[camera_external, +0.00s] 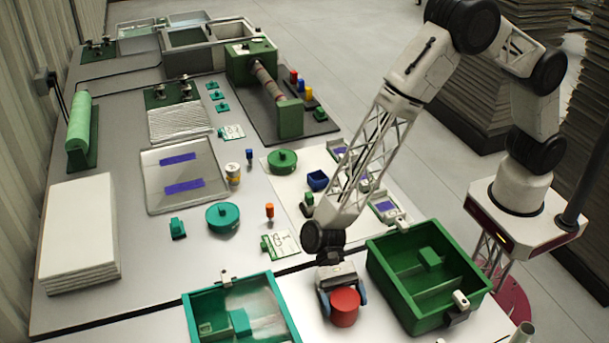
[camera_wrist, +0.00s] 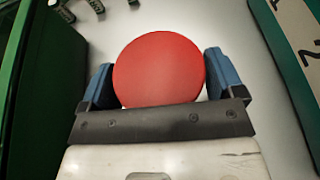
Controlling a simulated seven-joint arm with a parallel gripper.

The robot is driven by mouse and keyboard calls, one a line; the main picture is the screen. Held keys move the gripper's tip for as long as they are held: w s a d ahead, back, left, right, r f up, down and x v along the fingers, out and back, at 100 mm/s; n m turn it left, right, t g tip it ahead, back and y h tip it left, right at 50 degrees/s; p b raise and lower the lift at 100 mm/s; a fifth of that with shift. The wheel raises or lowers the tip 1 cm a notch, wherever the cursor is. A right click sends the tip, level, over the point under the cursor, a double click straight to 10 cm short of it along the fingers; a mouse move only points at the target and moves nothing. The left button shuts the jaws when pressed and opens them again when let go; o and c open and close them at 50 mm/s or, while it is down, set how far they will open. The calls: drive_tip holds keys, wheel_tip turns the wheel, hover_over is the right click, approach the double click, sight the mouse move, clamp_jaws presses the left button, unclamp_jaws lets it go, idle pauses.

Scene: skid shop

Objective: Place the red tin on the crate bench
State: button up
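The red tin (camera_external: 344,308) is round with a flat top and sits between the two blue fingers of my gripper (camera_external: 343,294), near the front of the bench. In the wrist view the red tin (camera_wrist: 159,69) fills the space between the fingers of my gripper (camera_wrist: 158,78), and both fingers appear to touch its sides. I cannot tell whether its base touches the surface. The front bench (camera_external: 306,308) carries a green crate and a teal crate, one on each side of the tin; I take it as the crate bench.
The green crate (camera_external: 428,277) stands close on the right and the teal crate (camera_external: 242,311) on the left. Behind a dark seam, a grey bench holds a green round tin (camera_external: 282,161), a teal round tin (camera_external: 223,217) and an orange peg (camera_external: 269,211).

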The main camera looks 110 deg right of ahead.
drive_tip(key=shift+o, duration=0.9)
drive_tip(key=shift+r, duration=0.15)
drive_tip(key=v, duration=1.2)
